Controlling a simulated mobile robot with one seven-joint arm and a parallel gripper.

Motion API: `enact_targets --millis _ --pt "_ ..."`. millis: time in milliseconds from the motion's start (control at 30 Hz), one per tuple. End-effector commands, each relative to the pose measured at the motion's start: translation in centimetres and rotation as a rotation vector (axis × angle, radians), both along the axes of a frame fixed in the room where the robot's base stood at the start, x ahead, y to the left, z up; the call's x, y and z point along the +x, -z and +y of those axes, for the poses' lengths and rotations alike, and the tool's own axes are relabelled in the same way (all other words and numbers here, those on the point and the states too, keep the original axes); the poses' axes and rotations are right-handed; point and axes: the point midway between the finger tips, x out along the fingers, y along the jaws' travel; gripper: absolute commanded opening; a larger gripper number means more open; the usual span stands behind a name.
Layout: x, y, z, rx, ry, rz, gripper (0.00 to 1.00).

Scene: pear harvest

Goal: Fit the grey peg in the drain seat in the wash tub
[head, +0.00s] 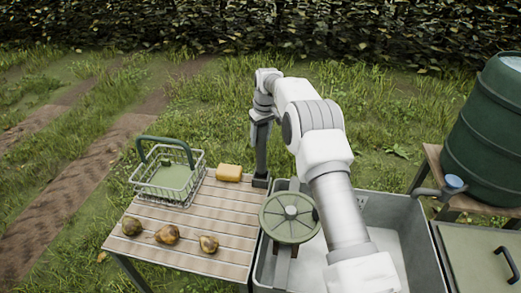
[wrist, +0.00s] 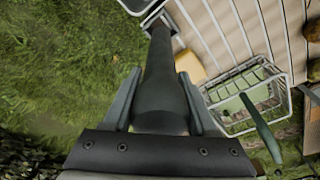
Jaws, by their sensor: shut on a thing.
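My gripper (wrist: 162,112) is shut on the grey peg (wrist: 161,72), a long dark rod. In the head view the peg (head: 261,150) hangs upright below the gripper, at the table's right edge near the tub's back left corner. Its lower end meets a small dark grey block (head: 262,183); I cannot tell whether it sits in it or stands just above. The grey wash tub (head: 405,215) is at the lower right, partly covered by my arm. I cannot make out the drain seat.
A green spoked wheel (head: 290,217) stands over the tub's left part. The slatted table (head: 200,255) bears a wire basket (head: 168,180), a yellow block (head: 229,172) and brownish pears (head: 167,234). A green barrel (head: 490,125) and a green lid (head: 480,260) are at right.

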Motion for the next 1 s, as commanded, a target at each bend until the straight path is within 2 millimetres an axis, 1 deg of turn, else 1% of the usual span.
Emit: enact_targets --millis 33,100,300,1000 --pt "0.1 -1.1 0.0 0.001 0.000 -0.004 0.00" --pt "0.1 -2.1 0.0 0.001 0.000 -0.003 0.00" --pt "0.0 -4.3 0.0 0.001 0.000 -0.002 0.00" --pt "0.0 -8.7 0.0 0.001 0.000 -0.001 0.00"
